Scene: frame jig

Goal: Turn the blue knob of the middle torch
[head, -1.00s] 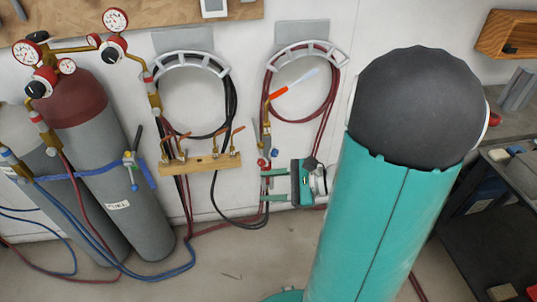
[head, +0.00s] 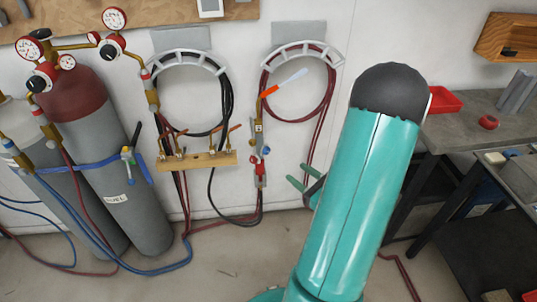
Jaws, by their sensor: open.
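A torch (head: 259,134) hangs upright on the white wall, with an orange, pale-tipped piece (head: 283,84) angled up to the right from its top. Low on its body are a blue knob (head: 266,150) on the right side and a red knob (head: 254,160) on the left side. I see only this one full torch clearly, so I cannot tell its place in a row. My gripper (head: 302,178) is to the right of and a little below the blue knob, apart from it. Its green fingers are open and point left, with nothing seen between them. My arm hides part of the gripper.
Coiled hoses (head: 228,95) hang on wall brackets. Gas cylinders (head: 95,150) stand at left. A grey table (head: 465,130) with a red tray (head: 443,101) is at right.

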